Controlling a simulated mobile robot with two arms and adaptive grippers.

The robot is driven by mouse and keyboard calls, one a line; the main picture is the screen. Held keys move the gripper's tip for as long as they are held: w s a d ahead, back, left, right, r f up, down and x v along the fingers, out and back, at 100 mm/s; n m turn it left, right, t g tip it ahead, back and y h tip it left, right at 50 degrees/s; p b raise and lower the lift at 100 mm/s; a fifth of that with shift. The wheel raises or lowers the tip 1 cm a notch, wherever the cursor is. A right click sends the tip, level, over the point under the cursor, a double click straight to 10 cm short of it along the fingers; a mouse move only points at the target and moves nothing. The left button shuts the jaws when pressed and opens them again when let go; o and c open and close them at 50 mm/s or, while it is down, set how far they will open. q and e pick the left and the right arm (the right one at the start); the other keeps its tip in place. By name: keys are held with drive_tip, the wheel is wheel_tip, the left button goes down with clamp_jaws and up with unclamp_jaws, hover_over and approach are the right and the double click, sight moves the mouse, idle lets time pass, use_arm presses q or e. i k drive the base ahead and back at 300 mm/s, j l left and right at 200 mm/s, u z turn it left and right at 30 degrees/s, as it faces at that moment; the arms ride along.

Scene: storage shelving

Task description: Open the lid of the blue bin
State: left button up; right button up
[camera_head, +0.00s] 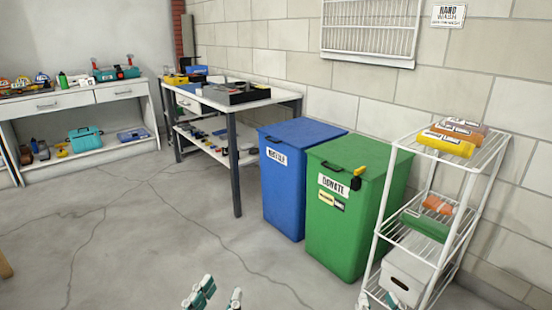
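The blue bin (283,190) stands on the floor near the middle of the view, against the block wall. Its blue lid (303,133) lies flat and closed, with a small dark handle at the front edge. A white label with dark lettering is on its front. My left gripper (218,297) is at the bottom edge, well in front of the bin, its fingers apart with nothing between them. My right gripper (378,302) only just shows at the bottom edge near the wire rack, its fingertips apart. The rest of both grippers is out of frame.
A green bin (340,235) with a closed lid stands right beside the blue one. A white wire rack (455,170) with folded cloths and a white box is at the right. A workbench (235,150) is left of the blue bin. The floor in front is clear.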

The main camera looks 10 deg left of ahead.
sight(300, 133)
drive_tip(key=i+j+z, duration=0.15)
drive_tip(key=i+j, duration=0.7)
drive_tip(key=j, duration=0.1)
